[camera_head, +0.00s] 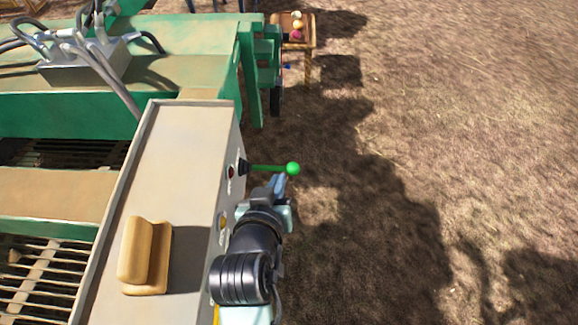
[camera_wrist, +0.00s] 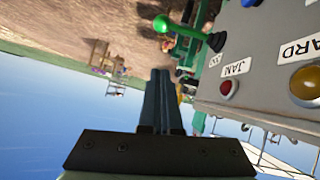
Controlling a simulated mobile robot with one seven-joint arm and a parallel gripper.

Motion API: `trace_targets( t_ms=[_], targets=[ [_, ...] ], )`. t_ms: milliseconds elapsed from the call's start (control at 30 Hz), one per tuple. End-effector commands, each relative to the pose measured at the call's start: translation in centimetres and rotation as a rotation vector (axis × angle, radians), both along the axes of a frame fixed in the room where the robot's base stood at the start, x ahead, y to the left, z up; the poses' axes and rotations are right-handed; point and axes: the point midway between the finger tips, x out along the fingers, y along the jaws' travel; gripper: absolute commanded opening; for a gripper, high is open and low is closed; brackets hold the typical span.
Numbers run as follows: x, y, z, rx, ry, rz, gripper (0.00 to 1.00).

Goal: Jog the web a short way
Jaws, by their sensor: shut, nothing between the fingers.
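The slatted web (camera_head: 38,278) shows at the lower left, under the green machine frame. A beige control box (camera_head: 180,150) stands beside it. A green lever with a ball knob (camera_head: 292,169) sticks out from the box's right face; the knob also shows in the wrist view (camera_wrist: 161,23). A red button (camera_wrist: 228,88) under a label reading "JAM" and an amber button (camera_wrist: 305,82) under a label ending in "ARD" sit on that face. My gripper (camera_head: 281,183) is shut and empty, close beside the lever knob; its closed fingers (camera_wrist: 160,75) appear apart from the knob in the wrist view.
A tan block (camera_head: 146,256) sits on top of the control box. A grey junction box (camera_head: 85,68) with cables is on the green machine. A small wooden table (camera_head: 300,42) with round onion-like items stands at the back. Bare soil (camera_head: 450,150) lies open to the right.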

Motion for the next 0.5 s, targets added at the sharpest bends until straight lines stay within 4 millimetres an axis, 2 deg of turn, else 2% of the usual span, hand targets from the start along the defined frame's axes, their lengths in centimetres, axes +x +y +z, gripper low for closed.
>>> trace_targets(
  t_ms=[500],
  targets=[
    [7.0, -1.0, -4.4, -0.001, 0.001, -0.002, 0.00]
  ],
)
